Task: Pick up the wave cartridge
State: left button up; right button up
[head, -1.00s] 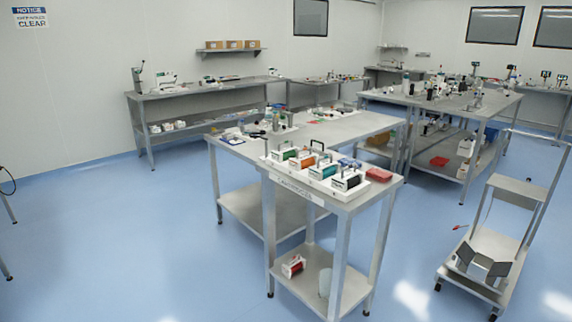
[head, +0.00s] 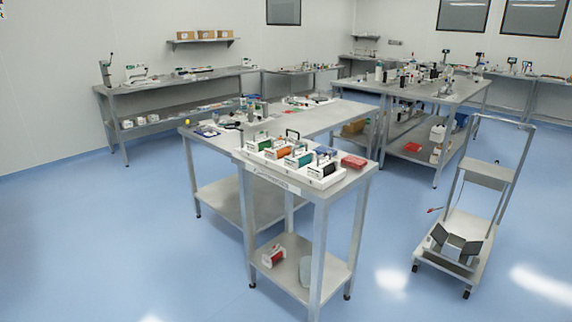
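Several cartridges with black carry handles stand in a white rack (head: 268,161) on the near steel table. Another cartridge, red and white (head: 272,256), sits on the table's lower shelf. The markings are too small to tell which is the wave cartridge. Neither of my grippers is in the head view.
A red box (head: 354,162) lies at the right end of the near table (head: 285,189). A steel cart (head: 462,230) stands to the right. Longer benches (head: 165,88) stand behind. The blue floor (head: 110,240) is clear at the front left.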

aim_at(296, 162)
jog(key=i, duration=0.5)
jog(key=i+j+z, duration=0.15)
jog(key=i, duration=0.3)
